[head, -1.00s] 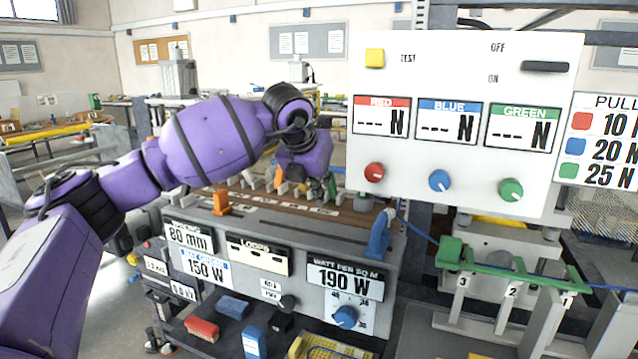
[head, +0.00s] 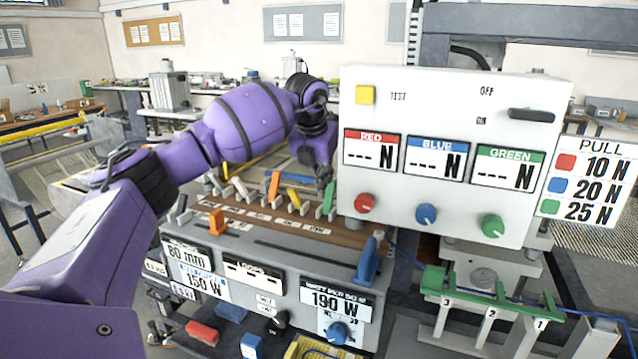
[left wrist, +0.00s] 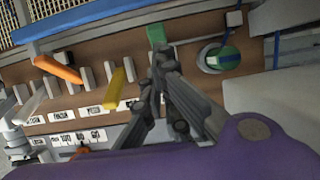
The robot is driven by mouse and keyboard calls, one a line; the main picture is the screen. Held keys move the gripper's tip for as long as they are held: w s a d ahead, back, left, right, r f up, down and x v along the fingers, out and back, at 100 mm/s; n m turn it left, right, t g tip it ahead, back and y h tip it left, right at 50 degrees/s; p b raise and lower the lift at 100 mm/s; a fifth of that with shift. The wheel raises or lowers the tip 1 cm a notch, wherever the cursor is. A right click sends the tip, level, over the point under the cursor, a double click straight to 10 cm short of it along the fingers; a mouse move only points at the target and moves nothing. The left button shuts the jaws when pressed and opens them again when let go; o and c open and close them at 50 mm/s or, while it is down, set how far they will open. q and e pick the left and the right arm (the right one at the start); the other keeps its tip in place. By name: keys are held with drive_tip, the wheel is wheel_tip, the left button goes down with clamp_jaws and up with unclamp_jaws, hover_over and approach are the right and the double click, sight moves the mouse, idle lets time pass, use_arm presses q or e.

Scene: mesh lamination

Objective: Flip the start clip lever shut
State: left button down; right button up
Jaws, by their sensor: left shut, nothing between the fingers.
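A brown board (head: 345,236) on top of the grey bench unit carries a row of small upright levers. Among them are an orange lever (head: 273,186), a yellow lever (head: 293,198) and a green lever (head: 329,198). An orange clip (head: 216,223) stands at the unit's left and a blue clip (head: 368,262) at its right; I cannot tell which piece is the start clip. My left gripper (head: 324,184) is over the board's right part, close to the green lever. In the left wrist view its fingers (left wrist: 160,55) are shut and empty, right beside the green lever (left wrist: 168,30); contact is unclear.
A white control panel (head: 450,100) with dials stands close to the right of my left gripper. A green bar (head: 490,291) on numbered posts carries a blue cord at lower right. A round green-and-white part (left wrist: 220,58) lies beyond the fingers in the left wrist view.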

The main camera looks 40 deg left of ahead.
use_arm(q)
drive_tip(key=shift+w+a, duration=0.25)
drive_tip(key=shift+w, duration=0.75)
use_arm(e)
drive_tip(key=shift+w+a+r, duration=0.1)
drive_tip(key=shift+w+r, duration=0.2)
drive_tip(key=shift+a, duration=0.1)
drive_tip(key=shift+w, duration=0.1)
